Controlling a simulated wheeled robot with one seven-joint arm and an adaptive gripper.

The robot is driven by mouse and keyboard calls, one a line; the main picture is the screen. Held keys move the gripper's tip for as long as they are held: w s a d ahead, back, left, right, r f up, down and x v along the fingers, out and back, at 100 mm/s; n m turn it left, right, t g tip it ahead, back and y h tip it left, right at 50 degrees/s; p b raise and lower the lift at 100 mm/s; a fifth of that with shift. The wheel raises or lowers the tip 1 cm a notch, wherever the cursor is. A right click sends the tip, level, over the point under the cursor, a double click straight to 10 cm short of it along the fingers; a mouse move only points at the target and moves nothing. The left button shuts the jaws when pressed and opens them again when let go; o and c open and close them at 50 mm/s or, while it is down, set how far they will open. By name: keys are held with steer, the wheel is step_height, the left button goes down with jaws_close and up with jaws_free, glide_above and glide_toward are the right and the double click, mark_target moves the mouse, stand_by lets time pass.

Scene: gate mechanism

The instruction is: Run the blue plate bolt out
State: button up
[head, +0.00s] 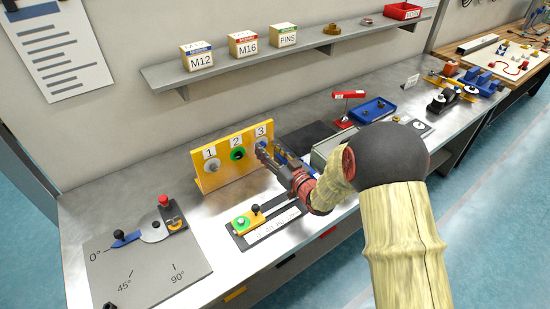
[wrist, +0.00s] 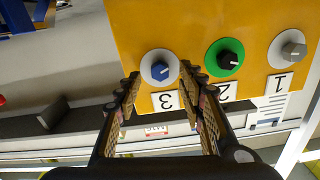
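A yellow upright plate (head: 228,174) carries three bolts labelled 1, 2 and 3; in the wrist view the plate (wrist: 190,25) appears upside down. The blue bolt (wrist: 159,70), with a white slot mark and a pale ring round it, is by label 3. The green-ringed bolt (wrist: 224,57) is at 2 and the grey bolt (wrist: 288,50) at 1. My gripper (head: 264,153) is at the plate's right end, largely covering the blue bolt in the head view. In the wrist view its fingers are apart, one on each side of the blue bolt; I cannot tell whether they touch it.
A slider fixture (head: 262,219) lies on the bench in front of the plate. A dial board (head: 150,262) is at the left. A dark pad (head: 309,137) and a blue tray (head: 373,110) lie behind and right. A shelf with boxes (head: 197,56) runs above.

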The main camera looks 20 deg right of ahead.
steer(key=shift+w+a, duration=0.2)
steer(key=shift+w, duration=0.45)
steer(key=c, duration=0.3)
jaws_close()
stand_by(0.3)
